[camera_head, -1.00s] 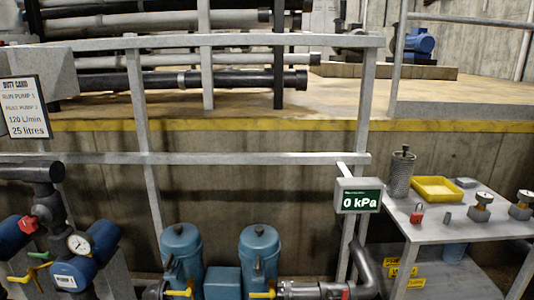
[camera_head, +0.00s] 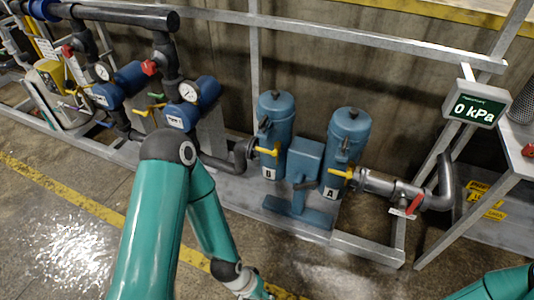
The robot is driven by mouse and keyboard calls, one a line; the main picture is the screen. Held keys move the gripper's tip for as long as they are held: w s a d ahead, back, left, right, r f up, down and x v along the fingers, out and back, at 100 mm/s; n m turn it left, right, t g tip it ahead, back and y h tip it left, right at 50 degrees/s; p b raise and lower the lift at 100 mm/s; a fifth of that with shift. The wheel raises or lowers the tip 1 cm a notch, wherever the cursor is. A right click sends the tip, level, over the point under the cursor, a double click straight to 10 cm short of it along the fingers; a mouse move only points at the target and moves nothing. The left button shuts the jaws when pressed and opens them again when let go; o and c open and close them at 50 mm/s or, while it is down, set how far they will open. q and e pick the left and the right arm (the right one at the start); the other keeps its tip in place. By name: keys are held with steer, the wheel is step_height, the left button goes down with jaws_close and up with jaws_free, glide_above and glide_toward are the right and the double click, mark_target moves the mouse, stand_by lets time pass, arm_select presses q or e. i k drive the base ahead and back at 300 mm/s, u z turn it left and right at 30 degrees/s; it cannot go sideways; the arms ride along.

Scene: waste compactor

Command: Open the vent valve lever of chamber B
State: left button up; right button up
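Two blue upright chambers stand in the middle of the head view. The left chamber (camera_head: 276,118) has a small plate (camera_head: 268,173) whose letter looks like B, and the right chamber (camera_head: 346,135) is marked A. A yellow lever (camera_head: 267,151) sticks out low on the left chamber, and another yellow lever (camera_head: 341,173) is on the right one. Small dark fittings sit on both lids. I cannot tell which part is the vent valve lever. My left arm stands in front, left of the chambers, its wrist at the bottom edge. Neither gripper shows.
A pressure display (camera_head: 478,109) reads 0 kPa at the right. A red-handled valve (camera_head: 413,204) sits on the pipe right of the chambers. Pumps with gauges (camera_head: 190,92) stand at the left. A grey rail (camera_head: 370,44) runs behind, and open floor lies in front.

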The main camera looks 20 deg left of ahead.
mark_target(275, 152)
steer(key=k, duration=1.3)
steer(key=z, duration=0.55)
steer(key=i, duration=1.9)
steer(key=u, duration=0.7)
